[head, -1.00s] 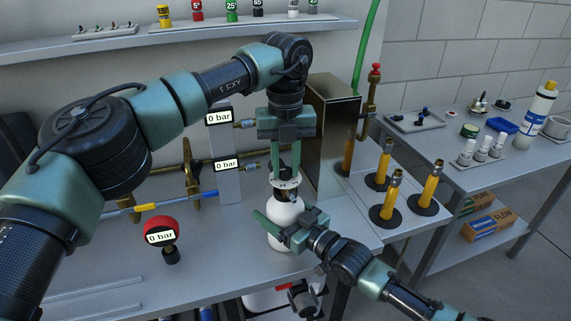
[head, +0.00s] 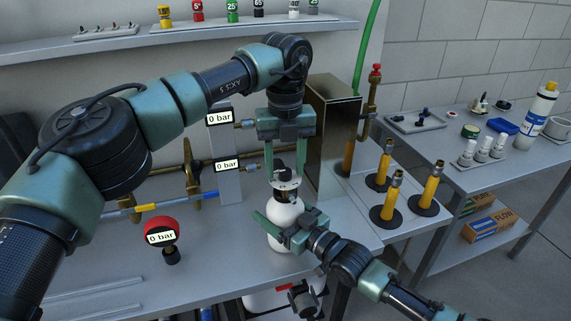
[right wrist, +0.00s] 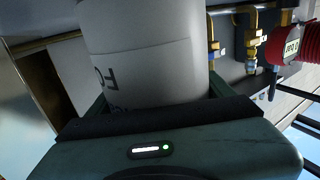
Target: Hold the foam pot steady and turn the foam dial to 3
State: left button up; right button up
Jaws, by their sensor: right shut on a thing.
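The foam pot (head: 284,222) is a white rounded bottle standing upright on the bench in the head view. Its white body also fills the middle of the right wrist view (right wrist: 150,55), with part of its lettering showing. My right gripper (head: 276,228) is shut around the pot's body from the front right. The foam dial (head: 285,176) is a pale disc with a dark knob on top of the pot; its marks are too small to read. My left gripper (head: 284,172) points down over the dial, its fingers spread apart on either side of the knob.
A metal box (head: 333,130) stands close behind the pot to the right. Several yellow tubes (head: 383,165) on black bases stand right of it. A red gauge (head: 160,232) reading 0 bar stands at the left. The front left bench is mostly clear.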

aim_at(285, 170)
pick_arm(q)
notch_tip(285, 170, up, 12)
pick_arm(e)
jog(key=shift+w, duration=0.1)
dwell(0.5)
jog(key=o, duration=2)
jog(key=shift+d, duration=0.1)
